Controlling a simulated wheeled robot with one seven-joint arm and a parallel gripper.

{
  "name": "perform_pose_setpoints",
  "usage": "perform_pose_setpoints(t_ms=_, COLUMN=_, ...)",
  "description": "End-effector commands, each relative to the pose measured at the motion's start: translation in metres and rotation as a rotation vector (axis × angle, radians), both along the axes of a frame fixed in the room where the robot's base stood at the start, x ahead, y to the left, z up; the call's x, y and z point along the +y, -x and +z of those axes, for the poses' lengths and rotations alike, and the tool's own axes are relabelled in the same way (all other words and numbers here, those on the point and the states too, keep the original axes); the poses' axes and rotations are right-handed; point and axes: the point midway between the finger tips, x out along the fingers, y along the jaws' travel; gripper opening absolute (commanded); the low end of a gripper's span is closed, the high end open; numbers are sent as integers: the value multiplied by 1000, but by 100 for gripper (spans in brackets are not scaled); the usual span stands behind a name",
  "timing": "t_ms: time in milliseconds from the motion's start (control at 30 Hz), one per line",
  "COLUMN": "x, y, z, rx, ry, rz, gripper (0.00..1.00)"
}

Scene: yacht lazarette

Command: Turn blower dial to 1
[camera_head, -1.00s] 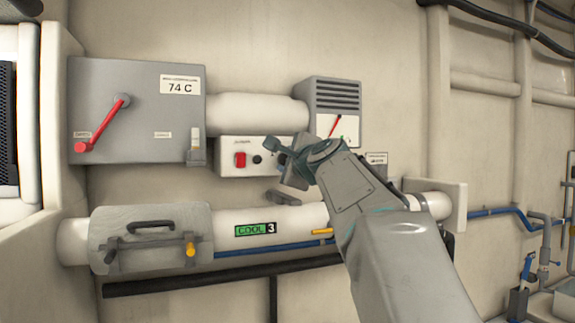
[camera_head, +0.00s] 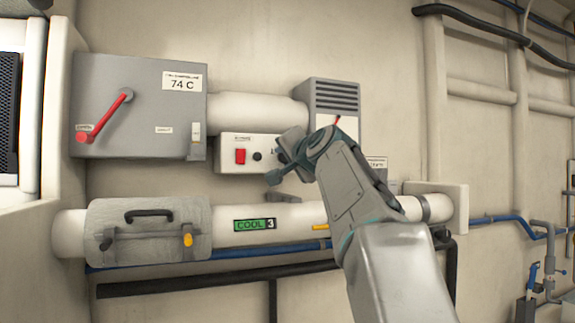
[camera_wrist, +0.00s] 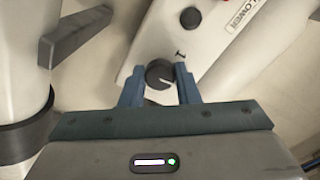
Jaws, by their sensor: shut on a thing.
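The blower panel (camera_head: 228,154) is a white box with a red switch (camera_head: 240,156) and a small black knob (camera_head: 257,156). My gripper (camera_head: 284,158) is at the panel's right end and hides the dial in the head view. In the wrist view, the black round blower dial (camera_wrist: 158,70) sits between the two blue fingers of my gripper (camera_wrist: 160,88), which is shut on it. A white pointer line on the dial slants toward the lower right of that picture. A printed mark like a 1 (camera_wrist: 180,54) is just above right of the dial, apart from the pointer.
A grey box (camera_head: 150,110) with a red lever and a 74 C label is at upper left. A vented grey box (camera_head: 338,95) stands behind my arm. Below runs a white pipe (camera_head: 300,214) with a green COOL 3 display (camera_head: 254,225).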

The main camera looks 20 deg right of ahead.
Motion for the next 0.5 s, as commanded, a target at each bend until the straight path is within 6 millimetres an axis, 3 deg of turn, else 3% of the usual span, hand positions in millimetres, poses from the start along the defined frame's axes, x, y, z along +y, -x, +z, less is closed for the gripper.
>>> perform_pose_setpoints(t_ms=500, x=0, y=-1, z=-3, rx=3, ry=491, rz=0, gripper=6)
